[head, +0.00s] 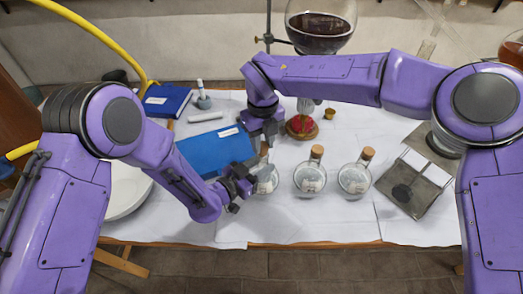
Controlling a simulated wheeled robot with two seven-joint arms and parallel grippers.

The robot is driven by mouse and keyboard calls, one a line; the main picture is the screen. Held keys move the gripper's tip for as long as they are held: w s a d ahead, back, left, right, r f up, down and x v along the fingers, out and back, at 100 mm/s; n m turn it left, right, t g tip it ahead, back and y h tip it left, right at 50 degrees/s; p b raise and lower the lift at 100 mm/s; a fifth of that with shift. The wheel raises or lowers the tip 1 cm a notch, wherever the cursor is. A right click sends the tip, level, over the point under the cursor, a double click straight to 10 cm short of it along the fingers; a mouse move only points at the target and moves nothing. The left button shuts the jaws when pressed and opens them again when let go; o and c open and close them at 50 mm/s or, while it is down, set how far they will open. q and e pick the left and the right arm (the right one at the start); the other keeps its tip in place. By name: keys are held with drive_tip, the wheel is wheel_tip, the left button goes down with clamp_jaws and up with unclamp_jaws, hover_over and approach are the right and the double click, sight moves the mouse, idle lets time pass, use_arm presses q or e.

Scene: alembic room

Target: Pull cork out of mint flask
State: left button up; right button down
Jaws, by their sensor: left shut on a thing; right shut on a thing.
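Three round clear flasks with white labels stand in a row on the white-covered table; the labels are too small to read. The leftmost flask (267,181) is partly hidden by my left gripper (248,181), which is shut on it from the left side. My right gripper (267,138) points down just above that flask and is shut at its top, apparently on its cork, which is mostly hidden. I cannot tell whether that cork is still in the neck. The middle flask (310,178) and the right flask (355,179) both have tan corks in their necks.
A grey tray (425,199) lies right. A large dark-filled flask (321,28) stands at the back.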

drive_tip(key=shift+r, duration=1.4)
use_arm(q)
drive_tip(key=o, duration=1)
